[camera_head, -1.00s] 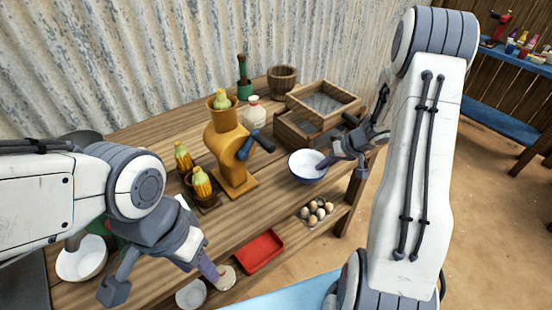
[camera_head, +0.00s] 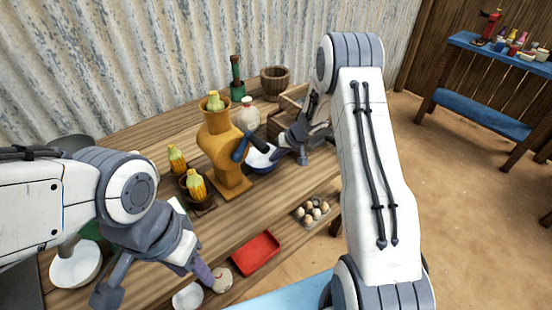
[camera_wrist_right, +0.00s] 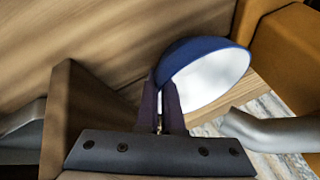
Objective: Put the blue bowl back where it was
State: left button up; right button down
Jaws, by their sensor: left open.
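The blue bowl (camera_head: 262,160), white inside, is by the right side of the yellow grinder (camera_head: 221,150), partly hidden by the grinder's dark crank handle. It also shows large in the right wrist view (camera_wrist_right: 212,78). My right gripper (camera_head: 278,155) is at its right side, and in the wrist view its two fingers (camera_wrist_right: 161,104) are close together on the bowl's rim. I cannot tell whether the bowl touches the table. My left gripper (camera_head: 158,283) is open and empty over the front left of the table, its right finger close to a small pale round item.
Corn in dark holders (camera_head: 196,186) stands left of the grinder. A red tray (camera_head: 256,253) and an egg tray (camera_head: 312,211) lie toward the front. A wooden box (camera_head: 287,105) is behind my right gripper. White bowls (camera_head: 75,265) are at the left.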

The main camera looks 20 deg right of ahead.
jog(key=shift+f, duration=0.15)
jog(key=c, duration=1.1)
grip_release()
jog(key=shift+o, duration=0.2)
